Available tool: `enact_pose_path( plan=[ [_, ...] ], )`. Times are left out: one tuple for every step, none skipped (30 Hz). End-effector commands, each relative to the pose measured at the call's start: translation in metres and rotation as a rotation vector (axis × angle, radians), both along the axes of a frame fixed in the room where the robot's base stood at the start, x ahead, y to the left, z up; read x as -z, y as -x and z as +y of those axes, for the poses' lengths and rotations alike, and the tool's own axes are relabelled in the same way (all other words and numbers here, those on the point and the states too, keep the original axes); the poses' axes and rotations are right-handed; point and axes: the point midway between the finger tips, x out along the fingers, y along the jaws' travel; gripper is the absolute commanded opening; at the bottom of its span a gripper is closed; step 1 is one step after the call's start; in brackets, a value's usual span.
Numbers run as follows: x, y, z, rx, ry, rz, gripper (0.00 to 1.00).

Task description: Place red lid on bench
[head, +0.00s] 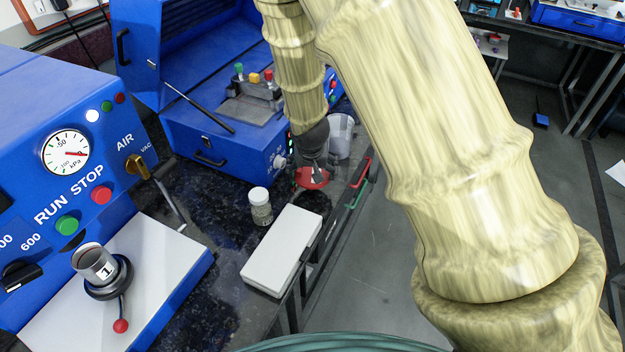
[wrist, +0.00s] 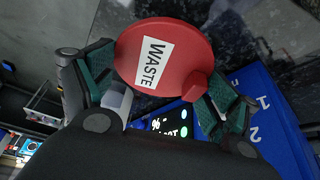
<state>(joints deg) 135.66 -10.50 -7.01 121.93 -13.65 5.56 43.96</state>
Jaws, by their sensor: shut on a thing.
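The red lid (head: 312,180) is a flat red disc held beneath my gripper (head: 314,158), over the front edge of the dark speckled bench (head: 225,192). In the wrist view the red lid (wrist: 190,65) shows a white label reading WASTE and a small red block on its rim. The teal-padded fingers of my gripper (wrist: 158,88) are on either side of it, shut on it. The speckled bench (wrist: 270,35) lies behind the lid there. I cannot tell exactly how high the lid is above the bench.
A translucent bin (head: 341,135) stands just behind the lid. A white-capped jar (head: 260,205) and a white box (head: 283,250) stand nearer on the bench. Red- and green-handled tools (head: 359,182) are at the bench edge. A blue machine (head: 210,150) stands to the left.

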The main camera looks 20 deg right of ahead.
Motion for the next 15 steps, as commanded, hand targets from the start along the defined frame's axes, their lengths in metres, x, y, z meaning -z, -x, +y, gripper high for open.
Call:
enact_pose_path(
  plan=[
    [0.002,0.0,0.0,-0.001,0.001,-0.001,0.72],
    [0.004,-0.001,0.0,-0.001,0.001,-0.001,0.72],
    [0.005,-0.001,0.0,0.0,0.0,-0.001,0.72],
    [0.006,-0.001,0.0,0.0,0.0,-0.001,0.72],
    [0.007,-0.001,0.0,0.0,0.0,-0.001,0.72],
    [0.01,0.0,0.0,-0.001,0.0,0.0,0.72],
    [0.012,0.0,0.0,-0.001,0.001,0.001,0.72],
    [0.014,0.0,0.0,-0.001,0.001,0.001,0.72],
    [0.018,0.0,0.0,-0.001,0.001,0.001,0.72],
    [0.022,0.0,0.0,-0.001,0.001,0.001,0.72],
    [0.026,0.0,0.0,-0.001,0.001,0.002,0.72],
    [0.03,0.0,0.0,-0.001,0.002,0.001,0.72],
    [0.033,0.0,0.0,-0.001,0.002,0.001,0.72],
    [0.036,0.0,0.0,-0.001,0.002,0.001,0.72],
    [0.039,0.0,0.0,-0.001,0.002,0.001,0.72]
  ],
)
